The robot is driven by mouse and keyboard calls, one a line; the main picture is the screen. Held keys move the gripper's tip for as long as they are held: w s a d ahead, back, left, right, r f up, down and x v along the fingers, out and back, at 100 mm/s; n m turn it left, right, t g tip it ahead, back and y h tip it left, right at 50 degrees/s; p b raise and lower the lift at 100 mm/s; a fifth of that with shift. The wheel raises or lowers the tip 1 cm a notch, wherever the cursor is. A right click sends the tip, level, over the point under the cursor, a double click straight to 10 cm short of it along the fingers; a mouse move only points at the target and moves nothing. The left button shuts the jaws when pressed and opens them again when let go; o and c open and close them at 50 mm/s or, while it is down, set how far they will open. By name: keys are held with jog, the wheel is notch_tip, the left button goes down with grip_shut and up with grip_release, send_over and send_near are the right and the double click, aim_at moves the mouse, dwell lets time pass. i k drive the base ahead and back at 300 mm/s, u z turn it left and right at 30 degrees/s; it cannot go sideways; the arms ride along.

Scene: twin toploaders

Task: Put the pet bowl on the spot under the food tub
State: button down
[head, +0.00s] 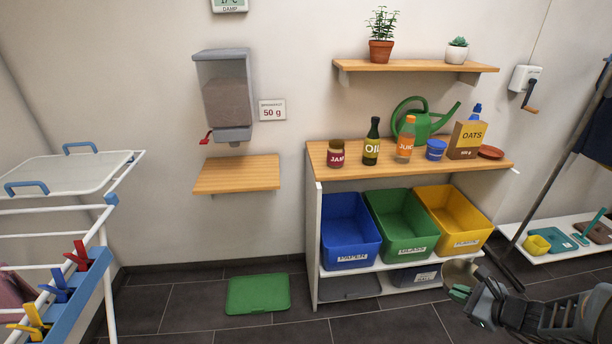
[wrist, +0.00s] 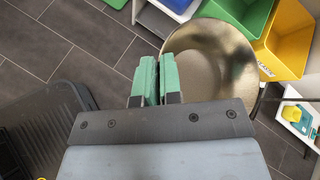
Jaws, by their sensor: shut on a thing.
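The food tub (head: 224,95) is a grey wall dispenser with a red lever at its lower left. A small wooden shelf (head: 237,174) is fixed to the wall below it, and its top is bare. The pet bowl (head: 460,271) is a shiny metal bowl at the lower right in the head view, partly hidden by my gripper (head: 461,292). In the wrist view the bowl (wrist: 222,50) shows large, its open inside facing the camera. My gripper's green fingers (wrist: 158,78) are shut on its left rim. The bowl is off the floor, in front of the bin unit.
A wooden-topped unit (head: 312,230) holds blue, green and yellow bins, with jars, bottles and a watering can on top. A drying rack (head: 108,230) stands at left. A green mat (head: 258,294) lies on the floor between them, with bare tiles around it.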

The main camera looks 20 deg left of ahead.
aim_at(239, 172)
jog(key=k, duration=1.05)
jog(key=u, duration=1.4)
jog(key=i, duration=2.7)
jog(key=u, duration=0.05)
